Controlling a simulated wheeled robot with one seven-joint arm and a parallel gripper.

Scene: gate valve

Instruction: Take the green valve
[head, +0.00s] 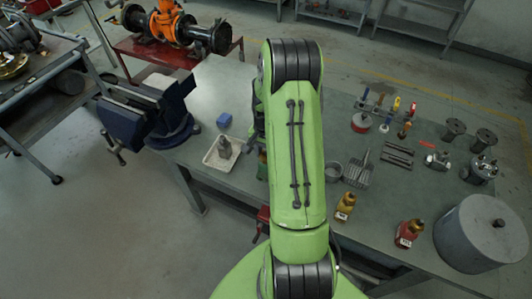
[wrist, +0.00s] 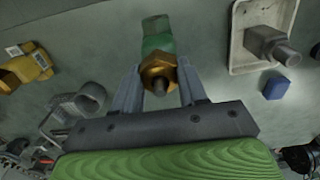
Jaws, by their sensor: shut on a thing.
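The green valve (wrist: 157,35) shows in the wrist view, with a brass nut and a dark stem end facing my wrist. My gripper (wrist: 158,82) has one finger on each side of the brass end and is shut on the valve. The bench top lies behind the valve; I cannot tell whether the valve touches it. In the head view my green arm hides most of the gripper and the valve.
A white tray (head: 209,160) with a grey metal part, a blue block (head: 224,120) and a blue vise (head: 150,112) are left of my arm.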

